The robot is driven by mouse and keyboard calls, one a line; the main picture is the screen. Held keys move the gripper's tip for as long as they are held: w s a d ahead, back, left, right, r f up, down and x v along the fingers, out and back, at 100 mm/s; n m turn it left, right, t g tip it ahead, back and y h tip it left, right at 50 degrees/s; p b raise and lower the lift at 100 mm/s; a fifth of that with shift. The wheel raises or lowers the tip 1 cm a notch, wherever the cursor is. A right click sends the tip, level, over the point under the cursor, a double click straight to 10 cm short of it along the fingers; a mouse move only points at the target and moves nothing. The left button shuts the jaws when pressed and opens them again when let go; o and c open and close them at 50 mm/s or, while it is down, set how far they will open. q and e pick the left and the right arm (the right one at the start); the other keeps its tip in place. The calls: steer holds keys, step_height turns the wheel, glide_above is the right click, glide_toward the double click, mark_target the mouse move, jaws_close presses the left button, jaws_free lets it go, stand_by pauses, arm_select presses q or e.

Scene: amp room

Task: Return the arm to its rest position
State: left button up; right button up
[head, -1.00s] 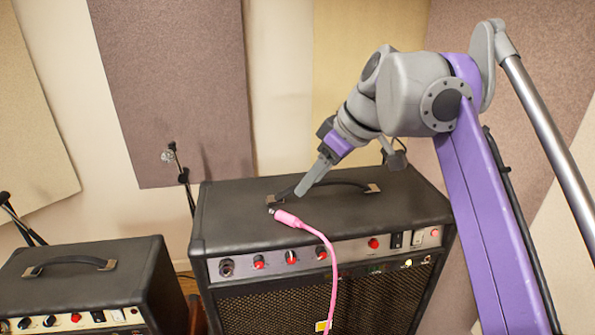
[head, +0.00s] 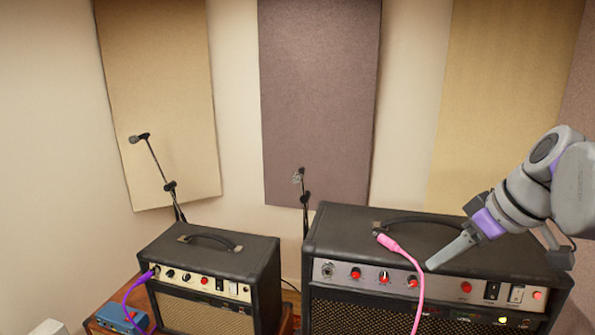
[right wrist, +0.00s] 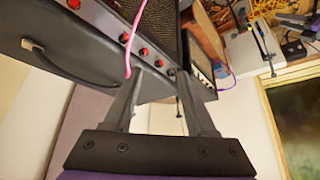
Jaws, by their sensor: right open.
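My right gripper (head: 440,260) reaches in from the right in the head view, beside the top front edge of the large black amp (head: 345,230). One grey finger shows there. In the right wrist view the two fingers of the right gripper (right wrist: 163,85) stand apart with nothing held between them. The pink cable's plug (head: 388,241) lies on the large amp's top, left of the fingertip. Its cable hangs down over the front panel. The pink cable also shows in the wrist view (right wrist: 132,45), near a finger; I cannot tell if they touch. My left gripper is out of view.
A smaller black amp (head: 215,255) stands at the left with a purple cable (head: 135,293) in its panel. A blue pedal (head: 122,317) is beside it. Microphone stands (head: 158,165) rise behind. Acoustic panels (head: 320,100) cover the wall. Open air lies above the amps.

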steer(key=s+a+f+m+h, duration=0.1)
steer(key=s+f, duration=0.3)
steer(key=f, duration=0.7)
steer(key=s+a+f+m+h, duration=0.1)
steer(key=s+a+f+m, duration=0.2)
steer(key=f, duration=0.9)
steer(key=s+a+f+m+h, duration=0.1)
steer(key=s+f, duration=0.5)
steer(key=f, duration=0.6)
steer(key=shift+s+a+m+t, duration=0.15)
steer(key=shift+a+m+t, duration=0.3)
steer(key=shift+a, duration=0.8)
